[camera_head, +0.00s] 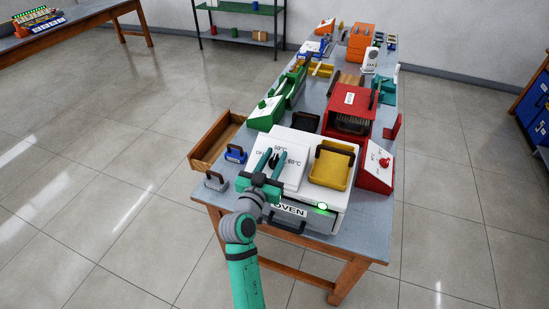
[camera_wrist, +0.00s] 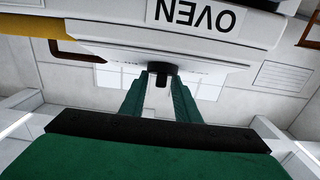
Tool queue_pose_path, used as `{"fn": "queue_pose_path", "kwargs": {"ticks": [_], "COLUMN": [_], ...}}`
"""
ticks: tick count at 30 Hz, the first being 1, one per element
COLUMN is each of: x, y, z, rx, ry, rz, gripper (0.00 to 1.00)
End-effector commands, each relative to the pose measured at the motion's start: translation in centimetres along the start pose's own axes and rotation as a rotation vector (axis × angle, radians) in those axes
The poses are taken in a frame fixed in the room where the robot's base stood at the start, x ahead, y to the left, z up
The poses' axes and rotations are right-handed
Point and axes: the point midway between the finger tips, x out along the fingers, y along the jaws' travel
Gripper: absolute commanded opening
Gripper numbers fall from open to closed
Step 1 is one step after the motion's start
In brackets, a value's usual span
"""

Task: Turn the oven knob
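The white oven (camera_head: 255,172) stands at the near end of the long table, with an "OVEN" label on its front. Its dark knob (camera_head: 274,161) is on the white top panel, which carries temperature marks and "OFF". My gripper (camera_head: 273,157) reaches over the panel, with its green fingers apart on either side of the knob and partly hiding it. In the wrist view, the fingertips (camera_wrist: 160,78) are close to the dark knob (camera_wrist: 160,67). A pale gap shows between the fingers. Contact with the knob cannot be made out.
A yellow container (camera_head: 332,168) with a dark handle sits right of the knob. A red box with a knob (camera_head: 377,166) and a red machine (camera_head: 350,108) stand close by. A wooden drawer-like box (camera_head: 213,145) and small handled blocks are at left. Floor around the table is clear.

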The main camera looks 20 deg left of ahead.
Motion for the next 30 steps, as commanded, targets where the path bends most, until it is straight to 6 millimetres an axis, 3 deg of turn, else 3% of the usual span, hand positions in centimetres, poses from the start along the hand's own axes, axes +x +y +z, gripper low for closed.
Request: {"fn": "queue_pose_path", "kwargs": {"ticks": [4,7,8,20,30], "x": [-0.01,-0.02,-0.02,0.02,0.08], "y": [0.02,0.02,0.02,0.18,0.25], "z": [0.00,0.01,0.02,0.21,0.28], "rx": [0.000,0.000,0.000,-0.011,-0.071], "ry": [0.000,0.000,0.000,-0.004,-0.005], "rz": [0.000,0.000,0.001,-0.019,-0.145], "gripper": [0.27,0.03,0.00,0.00,0.00]}}
